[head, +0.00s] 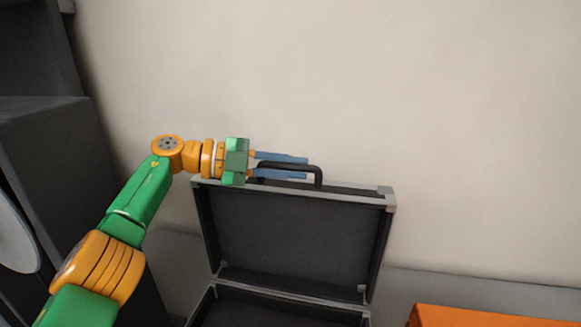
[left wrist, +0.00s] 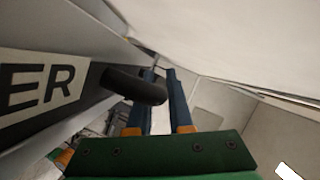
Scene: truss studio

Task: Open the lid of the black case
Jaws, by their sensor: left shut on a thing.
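The black case has its lid (head: 295,235) raised steeply, with its dark lining facing me in the head view. Part of the case's lower half (head: 285,307) shows at the bottom edge. A black handle (head: 318,176) is on the lid's upper edge. My left gripper (head: 307,168) is at the handle, its blue fingers shut on it. In the left wrist view the handle (left wrist: 125,84) runs into the space between the fingers. The lid's outer face there carries a white label (left wrist: 38,88) with the letters "ER". My right gripper is not in view.
A large dark cabinet (head: 60,170) stands at the left. An orange object (head: 480,316) is at the lower right. A plain pale wall (head: 430,110) rises behind the case, and the space above the lid is clear.

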